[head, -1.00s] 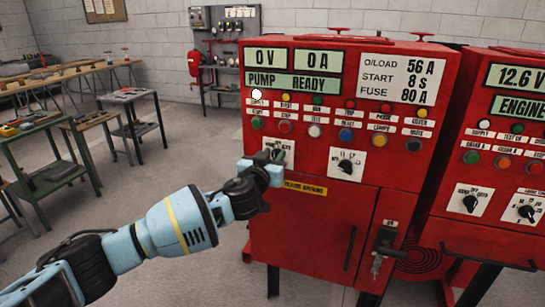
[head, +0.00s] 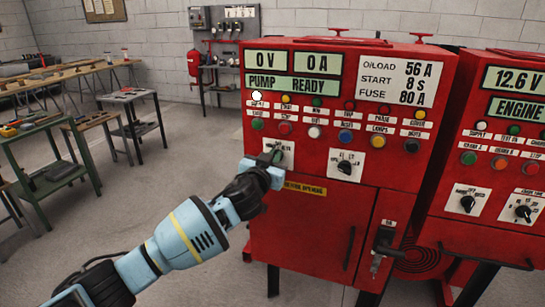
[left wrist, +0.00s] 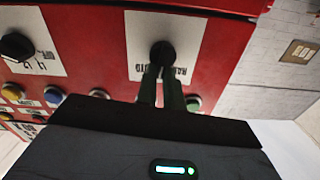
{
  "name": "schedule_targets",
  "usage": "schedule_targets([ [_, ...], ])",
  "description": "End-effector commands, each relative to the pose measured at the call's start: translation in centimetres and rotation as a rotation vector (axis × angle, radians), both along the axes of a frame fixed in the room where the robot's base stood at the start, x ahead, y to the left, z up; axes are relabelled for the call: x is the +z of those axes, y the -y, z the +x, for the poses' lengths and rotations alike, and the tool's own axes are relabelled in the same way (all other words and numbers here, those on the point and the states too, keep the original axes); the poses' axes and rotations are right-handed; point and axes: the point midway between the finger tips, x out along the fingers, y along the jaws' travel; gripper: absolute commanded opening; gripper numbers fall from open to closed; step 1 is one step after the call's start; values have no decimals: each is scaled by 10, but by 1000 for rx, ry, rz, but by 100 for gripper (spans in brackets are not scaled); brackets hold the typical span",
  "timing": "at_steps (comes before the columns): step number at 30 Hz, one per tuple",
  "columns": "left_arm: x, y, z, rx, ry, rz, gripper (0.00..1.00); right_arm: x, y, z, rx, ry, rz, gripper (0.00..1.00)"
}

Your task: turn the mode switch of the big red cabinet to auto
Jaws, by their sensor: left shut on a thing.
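The big red cabinet (head: 300,225) stands ahead, with displays reading 0 V, 0 A and PUMP READY. The mode switch's white plate (head: 289,148) is at the left of its front, below the button rows. My left gripper (head: 276,156) is at this plate and hides most of it in the head view. In the left wrist view the black knob of the mode switch (left wrist: 162,52) is at the ends of the dark fingers (left wrist: 160,84), which are shut on it. The knob's pointer direction is hidden. My right gripper is not in view.
A second rotary switch (head: 345,166) sits to the right on the same cabinet. Another red cabinet (head: 490,225) with two rotary switches stands at the right. Workbenches (head: 50,150) are at the left. The floor between is clear.

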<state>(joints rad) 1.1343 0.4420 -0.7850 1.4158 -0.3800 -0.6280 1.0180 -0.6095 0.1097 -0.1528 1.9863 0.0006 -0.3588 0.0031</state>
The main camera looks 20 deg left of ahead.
Motion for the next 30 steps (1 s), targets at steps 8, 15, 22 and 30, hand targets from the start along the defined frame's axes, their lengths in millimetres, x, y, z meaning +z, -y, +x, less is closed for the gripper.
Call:
schedule_targets([
  [8,0,2,0,0,3,141,0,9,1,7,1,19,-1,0],
  [15,1,5,-1,1,11,322,0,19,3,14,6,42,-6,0],
  [22,-1,7,-1,1,16,494,0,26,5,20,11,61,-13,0],
  [30,-4,8,0,1,20,617,0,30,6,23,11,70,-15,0],
])
